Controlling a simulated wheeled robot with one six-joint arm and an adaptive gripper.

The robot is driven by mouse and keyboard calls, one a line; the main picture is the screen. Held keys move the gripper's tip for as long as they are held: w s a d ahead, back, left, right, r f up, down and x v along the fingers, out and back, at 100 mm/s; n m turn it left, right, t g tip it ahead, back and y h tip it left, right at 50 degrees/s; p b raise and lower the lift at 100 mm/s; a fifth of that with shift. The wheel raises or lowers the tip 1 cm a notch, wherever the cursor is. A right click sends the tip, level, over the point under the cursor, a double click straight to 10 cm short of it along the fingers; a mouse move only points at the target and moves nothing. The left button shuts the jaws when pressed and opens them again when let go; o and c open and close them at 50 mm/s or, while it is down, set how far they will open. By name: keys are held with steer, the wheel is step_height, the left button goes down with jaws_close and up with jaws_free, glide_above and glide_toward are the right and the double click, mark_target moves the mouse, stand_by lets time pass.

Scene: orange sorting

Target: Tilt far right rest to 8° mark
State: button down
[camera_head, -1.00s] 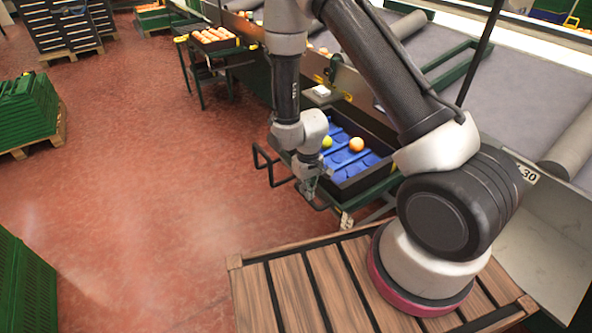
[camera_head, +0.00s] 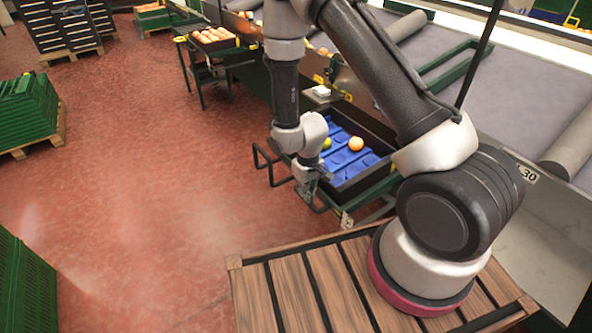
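My gripper (camera_head: 308,190) hangs at the front edge of the near tilted rest, beside a black bar handle (camera_head: 264,163). Its fingers are small and dark here, so I cannot tell whether they are open or shut, or whether they touch the rest. The rest carries a black crate (camera_head: 352,190) with a blue tray insert (camera_head: 342,139). An orange fruit (camera_head: 356,144) and a greenish-yellow fruit (camera_head: 326,143), partly behind my wrist, lie in it. No 8° mark can be read in this view.
A second rest with a crate of oranges (camera_head: 213,36) stands farther back. The grey conveyor (camera_head: 500,90) runs along the right. Green crates (camera_head: 28,110) on a pallet and another green crate (camera_head: 25,285) stand at the left. The red floor (camera_head: 150,190) between is clear.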

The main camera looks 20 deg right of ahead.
steer(key=shift+f, duration=0.3)
steer(key=shift+r, duration=0.1)
step_height(320, 180, up, 9)
stand_by(1.0)
stand_by(0.4)
steer(key=s+d+r+g+h, duration=0.1)
steer(key=s+d+g, duration=0.1)
steer(key=s, duration=0.4)
steer(key=s+d+r+m+t, duration=0.1)
steer(key=s+d+r, duration=0.3)
steer(key=r, duration=0.7)
steer(key=s+d+r+m+t, duration=0.1)
steer(key=s+d+r+t, duration=0.2)
steer(key=r, duration=0.9)
steer(key=s+d+r+m+t+y, duration=0.1)
steer(key=s+d+r, duration=0.5)
steer(key=r, duration=0.6)
steer(key=shift+m+t, duration=0.3)
steer(key=shift+t, duration=0.4)
